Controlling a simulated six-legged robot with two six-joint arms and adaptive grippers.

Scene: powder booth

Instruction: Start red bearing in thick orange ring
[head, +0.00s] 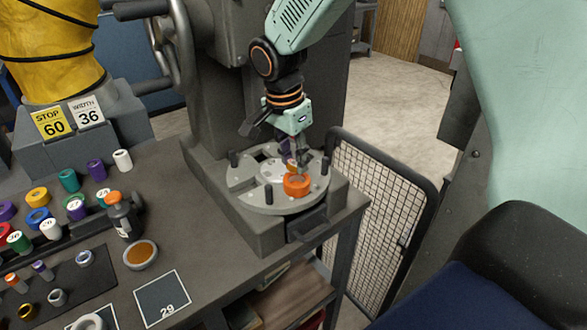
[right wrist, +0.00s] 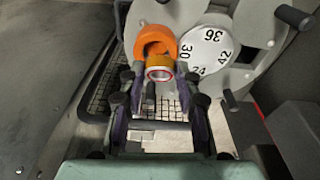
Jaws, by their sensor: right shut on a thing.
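The thick orange ring (head: 296,185) sits on the round grey plate (head: 250,192) of the press, near its front right edge. In the right wrist view the ring (right wrist: 150,34) opens toward the camera. My right gripper (head: 294,160) is over the plate, just above the ring. It is shut on the red bearing (right wrist: 159,73), a short brass-coloured cylinder with a red circle on its pale end face. The bearing overlaps the ring's lower edge in the wrist view; I cannot tell whether they touch or whether its far end is inside. My left gripper is not in view.
Black posts stand around the plate, and a numbered white dial (right wrist: 206,50) is on it. A wire mesh guard (head: 375,195) stands right of the bench. Coloured rings, a dark bottle (head: 122,218) and a dish of orange powder (head: 141,256) are at left.

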